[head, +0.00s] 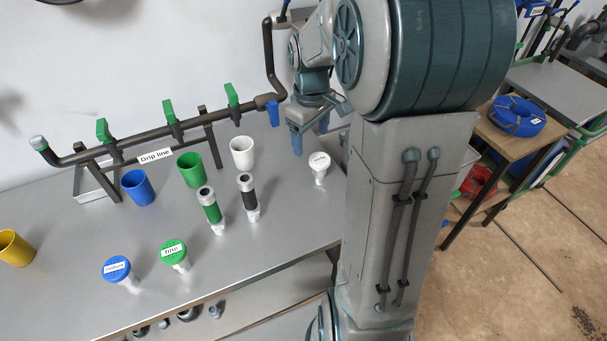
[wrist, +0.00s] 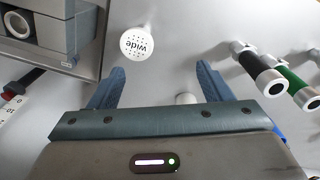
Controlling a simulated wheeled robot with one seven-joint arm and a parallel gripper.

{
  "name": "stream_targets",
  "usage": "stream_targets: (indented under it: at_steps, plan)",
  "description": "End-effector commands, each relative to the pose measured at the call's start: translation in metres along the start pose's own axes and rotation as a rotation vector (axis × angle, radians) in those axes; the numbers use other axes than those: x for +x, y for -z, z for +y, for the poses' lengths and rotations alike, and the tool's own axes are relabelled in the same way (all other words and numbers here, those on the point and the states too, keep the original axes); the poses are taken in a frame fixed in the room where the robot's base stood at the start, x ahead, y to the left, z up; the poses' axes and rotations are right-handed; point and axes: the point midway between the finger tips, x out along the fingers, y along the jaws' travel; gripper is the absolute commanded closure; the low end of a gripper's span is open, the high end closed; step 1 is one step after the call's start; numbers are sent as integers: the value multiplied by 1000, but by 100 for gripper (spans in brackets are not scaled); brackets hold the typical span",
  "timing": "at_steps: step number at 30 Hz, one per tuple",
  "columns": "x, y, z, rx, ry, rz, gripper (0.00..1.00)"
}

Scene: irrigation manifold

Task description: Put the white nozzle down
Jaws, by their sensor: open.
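The white nozzle (head: 319,164) stands upright on the grey bench, its round face up, at the bench's right side near my arm. In the wrist view the white nozzle (wrist: 137,44) shows its "wide" label, beyond the fingertips and nearer the left finger. My gripper (head: 310,134) is open and empty, with its blue fingers pointing down behind the nozzle in the head view. The fingers (wrist: 160,70) are spread apart in the wrist view, and nothing is held between them. The nozzle is apart from both fingers.
A white cup (head: 242,152), green cup (head: 191,169), blue cup (head: 138,187) and yellow cup (head: 15,248) stand on the bench. Black (head: 249,196) and green (head: 211,209) cylinders stand left of the nozzle. Blue (head: 117,269) and green (head: 174,254) nozzles stand in front. The drip line (head: 150,138) runs behind.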

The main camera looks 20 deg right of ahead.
Motion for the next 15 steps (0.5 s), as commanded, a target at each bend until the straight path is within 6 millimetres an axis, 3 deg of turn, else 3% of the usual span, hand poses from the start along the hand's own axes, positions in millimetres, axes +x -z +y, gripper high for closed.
stream_targets:
  at_steps: [6, 15]
  plan:
    - [-36, -33, -70, 166, -50, 69, 28]
    - [-48, -86, -140, 386, -38, 182, 28]
